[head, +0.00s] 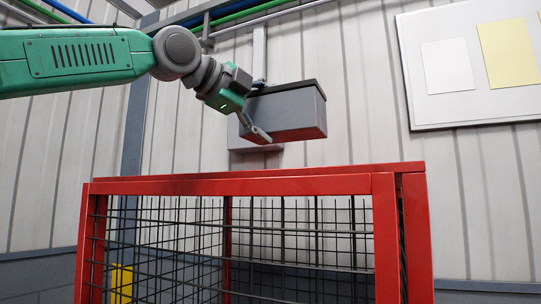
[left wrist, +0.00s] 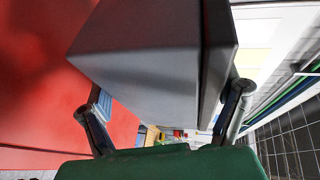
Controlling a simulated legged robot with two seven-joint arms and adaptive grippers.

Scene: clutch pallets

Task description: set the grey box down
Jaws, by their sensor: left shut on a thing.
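The grey box (head: 285,112) has a dark lid or top edge and hangs in the air, above the top rail of the red mesh cage (head: 235,187) in the head view. My left gripper (head: 257,112) is shut on the box at its left end, with one finger showing across its near side. In the left wrist view the box (left wrist: 145,62) fills the upper middle, between the two fingers of my left gripper (left wrist: 165,102). The far finger is mostly hidden in the head view. My right gripper is in neither view.
A white board (head: 470,65) with papers hangs on the ribbed wall at the right. Green and blue pipes (head: 245,14) run along the top of the wall. A yellow thing (head: 121,283) shows behind the cage mesh. A large red surface (left wrist: 40,60) lies beyond the box in the left wrist view.

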